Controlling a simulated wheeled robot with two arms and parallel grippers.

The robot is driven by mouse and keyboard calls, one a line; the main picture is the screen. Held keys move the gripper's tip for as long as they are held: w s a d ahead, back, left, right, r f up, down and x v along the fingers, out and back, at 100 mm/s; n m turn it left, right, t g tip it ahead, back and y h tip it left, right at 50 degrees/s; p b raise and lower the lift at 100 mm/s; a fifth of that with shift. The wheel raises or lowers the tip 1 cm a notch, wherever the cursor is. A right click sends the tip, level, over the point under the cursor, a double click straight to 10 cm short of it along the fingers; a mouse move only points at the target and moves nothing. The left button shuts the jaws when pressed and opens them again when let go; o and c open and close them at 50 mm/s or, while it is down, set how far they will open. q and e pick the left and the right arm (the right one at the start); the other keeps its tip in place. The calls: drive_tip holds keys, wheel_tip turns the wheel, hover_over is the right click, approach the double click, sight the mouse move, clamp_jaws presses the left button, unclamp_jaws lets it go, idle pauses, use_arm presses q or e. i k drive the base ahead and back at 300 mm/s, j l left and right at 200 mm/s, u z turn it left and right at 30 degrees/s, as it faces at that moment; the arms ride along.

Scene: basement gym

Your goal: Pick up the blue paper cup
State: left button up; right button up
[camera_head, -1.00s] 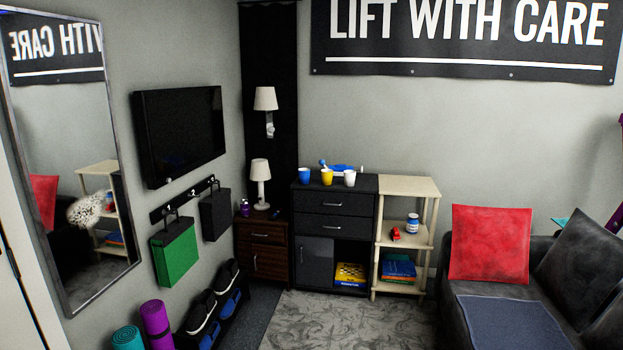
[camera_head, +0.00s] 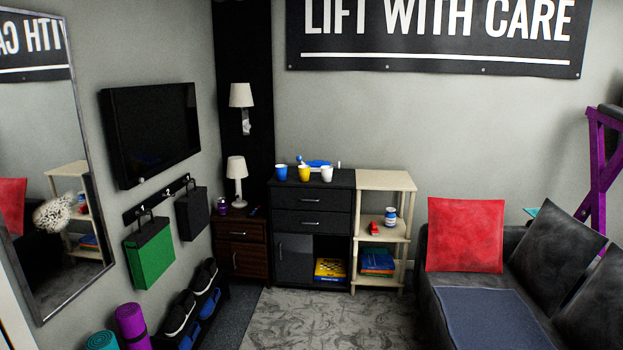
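The blue paper cup (camera_head: 281,173) stands upright on top of the black cabinet (camera_head: 312,200) against the far wall. It is the leftmost of three cups in a row. A yellow cup (camera_head: 304,173) is beside it, and a white cup (camera_head: 327,174) is further right. A blue and white object (camera_head: 319,163) lies behind the cups, its shape partly hidden. Neither of my grippers shows in the head view.
A wooden shelf (camera_head: 385,181) adjoins the cabinet on the right. A brown nightstand (camera_head: 240,247) with a lamp (camera_head: 236,180) is on its left. A black sofa (camera_head: 424,245) stands at right, a shoe rack (camera_head: 205,310) at left. Carpet (camera_head: 310,318) before the cabinet is clear.

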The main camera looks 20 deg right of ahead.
sight(282, 169)
drive_tip(key=i+z, duration=0.1)
drive_tip(key=i, duration=2)
drive_tip(key=i+j, duration=0.15)
drive_tip(key=i, duration=1.9)
drive_tip(key=l+z, duration=0.05)
drive_tip(key=l, duration=0.05)
